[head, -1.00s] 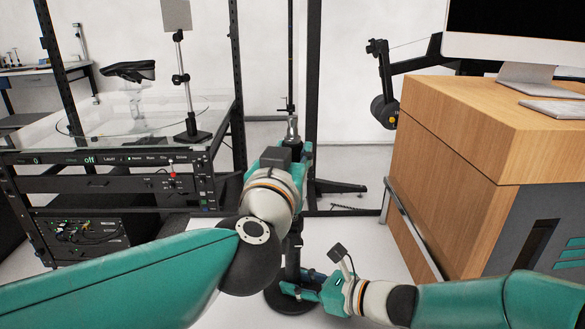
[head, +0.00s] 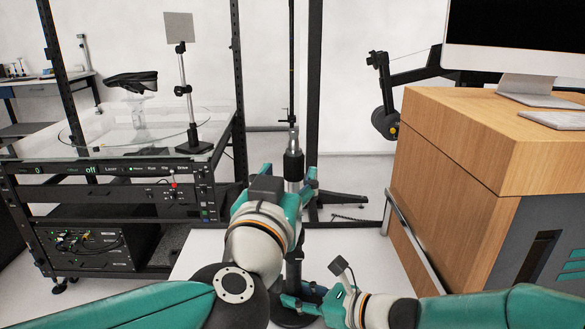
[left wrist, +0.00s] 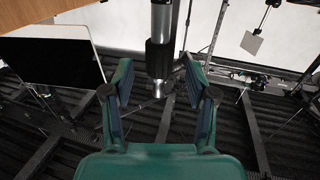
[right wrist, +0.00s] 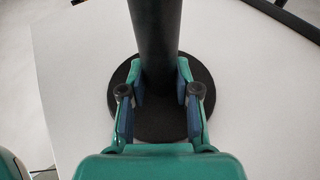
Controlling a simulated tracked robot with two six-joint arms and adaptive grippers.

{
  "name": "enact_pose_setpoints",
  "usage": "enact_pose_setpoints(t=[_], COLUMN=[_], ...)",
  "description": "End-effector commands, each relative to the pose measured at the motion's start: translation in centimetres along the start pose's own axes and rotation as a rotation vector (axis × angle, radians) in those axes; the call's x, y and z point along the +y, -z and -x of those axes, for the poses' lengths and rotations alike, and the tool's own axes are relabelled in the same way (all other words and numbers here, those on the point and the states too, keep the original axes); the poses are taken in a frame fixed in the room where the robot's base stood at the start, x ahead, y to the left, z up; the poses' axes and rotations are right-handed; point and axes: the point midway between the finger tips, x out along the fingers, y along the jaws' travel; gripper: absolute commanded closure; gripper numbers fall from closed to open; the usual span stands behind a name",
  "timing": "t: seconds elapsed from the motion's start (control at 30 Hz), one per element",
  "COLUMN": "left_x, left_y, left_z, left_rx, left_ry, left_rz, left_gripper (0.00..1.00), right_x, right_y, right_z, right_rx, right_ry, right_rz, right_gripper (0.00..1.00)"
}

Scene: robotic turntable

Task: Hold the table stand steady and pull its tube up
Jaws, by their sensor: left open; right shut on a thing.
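The table stand has a round black base, which shows in the right wrist view (right wrist: 204,88), and a dark upright column (right wrist: 155,30). Higher up, its silver tube (left wrist: 160,18) carries a black collar (left wrist: 160,58); the collar also shows in the head view (head: 293,164). My left gripper (head: 292,188) is open near the upper part. In the left wrist view its fingers (left wrist: 157,76) stand apart on either side of the stand, with gaps visible. My right gripper (right wrist: 162,80) is shut on the lower column, just above the base. My left arm hides the column's middle in the head view.
A turntable rack (head: 110,172) with a glass top stands at left. A wooden cabinet (head: 450,150) with a monitor stands at right. Black upright posts (head: 314,70) rise behind the stand.

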Motion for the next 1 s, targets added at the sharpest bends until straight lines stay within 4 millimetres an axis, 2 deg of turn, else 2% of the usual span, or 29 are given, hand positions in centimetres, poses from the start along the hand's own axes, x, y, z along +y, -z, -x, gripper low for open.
enact_pose_setpoints(t=[0.03, 0.2, 0.4, 0.87, 0.9, 1.0], left_x=[0.1, 0.0, 0.1, 0.0, 0.0, 0.0], left_y=[0.1, 0.1, 0.0, -0.1, -0.1, 0.0], left_z=[1.3, 4.6, 7.0, 7.5, 7.5, 7.5], left_rx=[0.003, 0.003, 0.003, 0.001, 0.001, 0.001], left_ry=[-0.004, -0.003, -0.002, 0.0, 0.0, 0.0], left_rz=[0.001, 0.001, 0.0, 0.0, 0.0, 0.0], left_gripper=[0.43, 0.43, 0.43, 0.43, 0.43, 0.43], right_x=[0.1, 0.1, 0.1, 0.1, 0.1, 0.1], right_y=[0.0, 0.0, 0.0, 0.0, 0.0, 0.0], right_z=[0.0, 0.0, 0.0, 0.0, 0.0, 0.0], right_rx=[0.001, 0.0, 0.0, -0.001, -0.001, -0.001], right_ry=[-0.002, -0.002, -0.002, -0.002, -0.002, -0.001], right_rz=[0.0, 0.0, 0.0, 0.001, 0.001, 0.0], right_gripper=[0.88, 0.88, 0.88, 0.88, 0.64, 0.47])
